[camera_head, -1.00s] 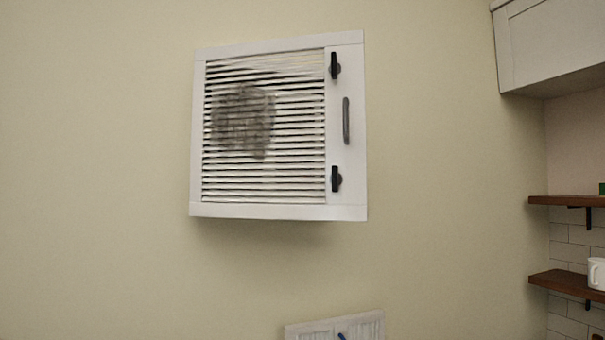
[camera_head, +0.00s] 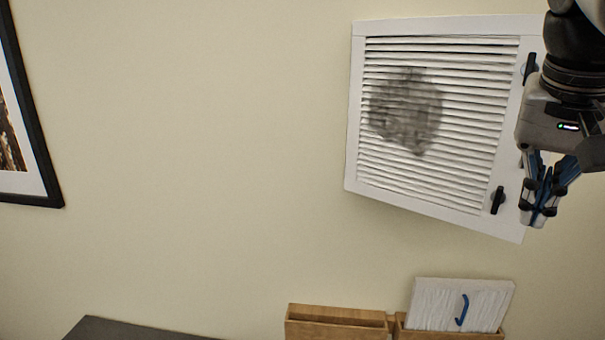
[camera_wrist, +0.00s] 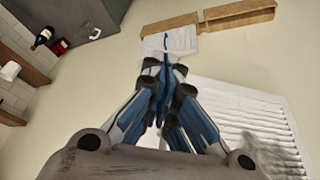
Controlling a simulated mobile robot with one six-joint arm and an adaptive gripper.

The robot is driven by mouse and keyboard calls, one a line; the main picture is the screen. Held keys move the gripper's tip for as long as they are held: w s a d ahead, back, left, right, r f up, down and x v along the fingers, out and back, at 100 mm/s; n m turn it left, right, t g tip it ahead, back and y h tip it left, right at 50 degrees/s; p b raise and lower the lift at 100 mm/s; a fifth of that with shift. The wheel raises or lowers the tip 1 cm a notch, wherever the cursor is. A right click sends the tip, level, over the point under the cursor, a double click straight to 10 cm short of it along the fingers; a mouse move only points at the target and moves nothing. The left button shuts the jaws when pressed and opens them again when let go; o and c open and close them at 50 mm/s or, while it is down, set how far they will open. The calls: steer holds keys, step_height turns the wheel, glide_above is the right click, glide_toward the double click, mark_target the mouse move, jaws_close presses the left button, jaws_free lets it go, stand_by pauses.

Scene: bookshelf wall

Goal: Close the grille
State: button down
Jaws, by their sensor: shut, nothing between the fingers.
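The grille (camera_head: 480,130) is a white slatted panel on the wall, with a dark grey stain on its slats. Two black latches, the upper (camera_head: 529,68) and the lower (camera_head: 497,200), sit along its right side. Its grey handle is hidden behind my gripper in the head view. My gripper (camera_head: 538,219) is shut and empty, pointing down in front of the grille's lower right edge. In the wrist view the grille (camera_wrist: 235,105) is at lower right, beside my gripper's fingers (camera_wrist: 166,75).
A dark surface (camera_head: 125,330) is at lower left. A framed picture (camera_head: 45,140) hangs at far left. The wall between is bare.

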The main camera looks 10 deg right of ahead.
steer(key=w+d+f, duration=0.4)
steer(key=d+f, duration=0.1)
steer(key=f, duration=0.4)
steer(key=shift+w+d, duration=0.2)
steer(key=shift+d, duration=0.1)
